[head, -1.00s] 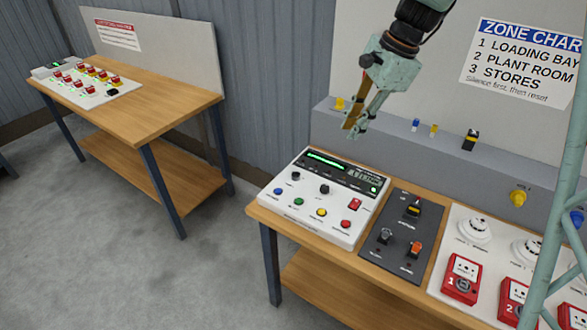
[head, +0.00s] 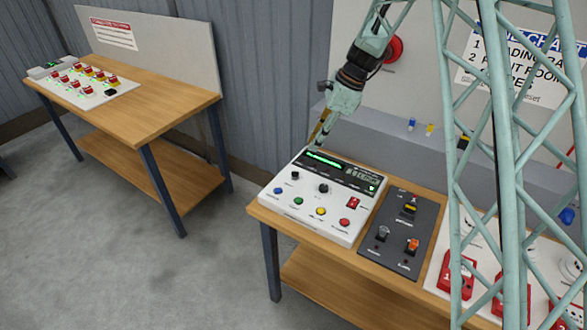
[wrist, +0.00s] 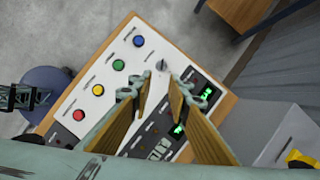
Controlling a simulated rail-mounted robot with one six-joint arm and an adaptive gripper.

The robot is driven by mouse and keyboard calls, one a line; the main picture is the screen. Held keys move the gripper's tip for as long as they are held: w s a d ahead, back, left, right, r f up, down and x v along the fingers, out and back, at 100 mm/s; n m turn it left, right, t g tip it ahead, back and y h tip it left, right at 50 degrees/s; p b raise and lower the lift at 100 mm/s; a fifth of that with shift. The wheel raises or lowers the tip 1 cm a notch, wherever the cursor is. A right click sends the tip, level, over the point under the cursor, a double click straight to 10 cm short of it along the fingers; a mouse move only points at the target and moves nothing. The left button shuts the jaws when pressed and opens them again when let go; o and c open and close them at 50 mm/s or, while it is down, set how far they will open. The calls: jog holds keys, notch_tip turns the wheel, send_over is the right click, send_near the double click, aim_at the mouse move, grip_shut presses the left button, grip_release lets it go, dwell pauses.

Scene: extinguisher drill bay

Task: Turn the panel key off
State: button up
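The white control panel (head: 315,205) lies on the wooden bench, with a lit green display strip along its back. A small dark key-like switch (head: 295,175) stands at its left, behind the blue button. In the wrist view this switch (wrist: 162,66) looks round and grey, just beyond the fingertips and between them. Its turn position is too small to read. A black knob (head: 323,188) sits to its right. My gripper (head: 319,142) is over the panel's back edge in the head view. In the wrist view my gripper (wrist: 160,82) is open, with an empty gap, apart from the switch.
Blue, green, yellow and red buttons (head: 344,222) line the panel's front, beside a red switch (head: 352,203). A dark switch plate (head: 402,235) and red call points lie to the right. My lattice column hides part of the right side. A second bench (head: 150,100) stands left.

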aim_at(295, 175)
jog(key=shift+w+a+f, duration=0.35)
jog(key=shift+f, duration=0.2)
jog(key=shift+x, duration=6.9)
jog(key=shift+c, duration=0.7)
grip_shut()
